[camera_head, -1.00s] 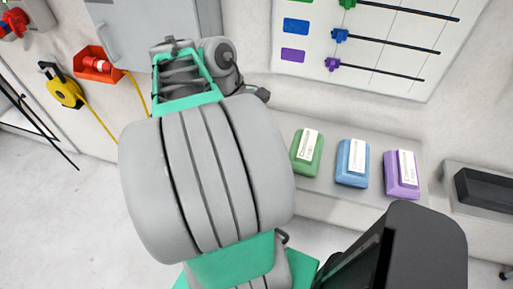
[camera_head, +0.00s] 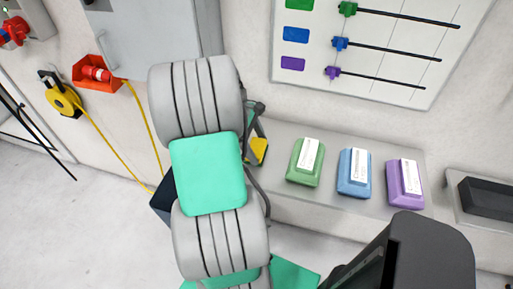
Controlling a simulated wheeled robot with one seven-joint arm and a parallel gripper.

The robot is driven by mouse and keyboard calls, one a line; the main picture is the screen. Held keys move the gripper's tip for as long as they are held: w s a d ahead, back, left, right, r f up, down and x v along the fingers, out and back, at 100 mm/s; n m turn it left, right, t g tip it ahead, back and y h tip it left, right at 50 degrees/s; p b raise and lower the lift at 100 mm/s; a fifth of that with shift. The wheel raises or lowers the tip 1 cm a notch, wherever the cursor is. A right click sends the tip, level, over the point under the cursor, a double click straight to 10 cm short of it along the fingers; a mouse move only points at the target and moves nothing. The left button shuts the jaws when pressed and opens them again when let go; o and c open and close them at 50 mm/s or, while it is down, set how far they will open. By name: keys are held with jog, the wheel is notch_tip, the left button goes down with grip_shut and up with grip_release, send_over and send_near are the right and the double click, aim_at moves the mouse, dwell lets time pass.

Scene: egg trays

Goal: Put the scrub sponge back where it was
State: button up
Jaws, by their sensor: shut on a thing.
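A small yellow block with a dark edge, which I take for the scrub sponge (camera_head: 259,149), shows just right of my arm, at the left end of the grey ledge. Most of it is hidden behind my arm. My gripper (camera_head: 255,133) is mostly hidden there too; only a bit of its grey and dark parts shows. It is shut on the sponge. I cannot tell whether the sponge touches the ledge.
A green (camera_head: 305,163), a blue (camera_head: 354,173) and a purple labelled block (camera_head: 405,185) stand on the ledge (camera_head: 385,150). A black block (camera_head: 485,197) lies at the right. A dark blue container (camera_head: 161,202) is partly behind my arm. A slider board (camera_head: 400,65) hangs above.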

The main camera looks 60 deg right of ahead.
jog(key=shift+f, duration=0.45)
jog(key=o, duration=1.6)
jog(key=shift+f, duration=0.1)
